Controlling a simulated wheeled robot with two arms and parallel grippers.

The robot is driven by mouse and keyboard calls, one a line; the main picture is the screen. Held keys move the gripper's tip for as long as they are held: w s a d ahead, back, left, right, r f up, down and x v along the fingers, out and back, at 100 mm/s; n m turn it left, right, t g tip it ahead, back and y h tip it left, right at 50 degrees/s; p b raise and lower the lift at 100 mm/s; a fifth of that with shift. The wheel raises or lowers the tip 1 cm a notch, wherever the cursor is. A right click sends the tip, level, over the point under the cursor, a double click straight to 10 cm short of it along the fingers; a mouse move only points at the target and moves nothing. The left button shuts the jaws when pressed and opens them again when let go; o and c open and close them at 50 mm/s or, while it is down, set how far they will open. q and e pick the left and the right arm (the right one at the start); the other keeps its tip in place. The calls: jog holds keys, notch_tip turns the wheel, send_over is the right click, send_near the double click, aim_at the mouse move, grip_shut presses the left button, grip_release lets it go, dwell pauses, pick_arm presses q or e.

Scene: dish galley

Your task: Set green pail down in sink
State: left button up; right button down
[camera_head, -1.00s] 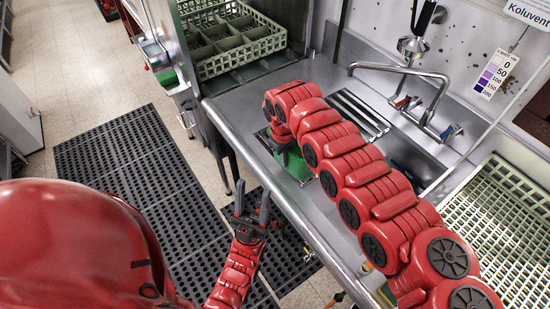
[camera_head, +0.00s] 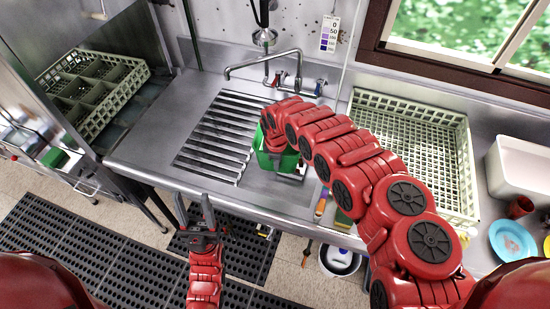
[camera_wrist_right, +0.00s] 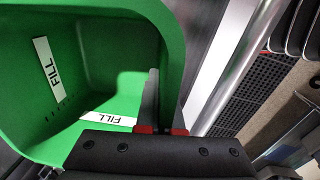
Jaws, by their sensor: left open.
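The green pail (camera_head: 289,163) is at the steel sink unit (camera_head: 140,152), right of its slatted section, partly hidden under my right arm. Whether its base touches the steel is hidden. In the right wrist view the pail (camera_wrist_right: 95,60) fills the left side, with white FILL labels inside. My right gripper (camera_wrist_right: 160,100) is at the pail's rim, one dark finger inside and the wall between the fingers, so it looks shut on it. The right fingers are hidden in the head view. My left gripper (camera_head: 196,212) is open and empty, in front of the counter edge.
A faucet (camera_head: 270,62) stands behind the sink. An empty cream rack (camera_head: 455,140) lies to the right, and a divided rack (camera_head: 95,85) is at the left. A white bin (camera_head: 520,165) and blue plate (camera_head: 512,240) are far right. Black mats (camera_head: 80,255) cover the floor.

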notch_tip(320, 180, down, 32)
jog(key=b, duration=2.7)
jog(key=shift+r, duration=0.1)
jog(key=c, duration=1)
grip_release()
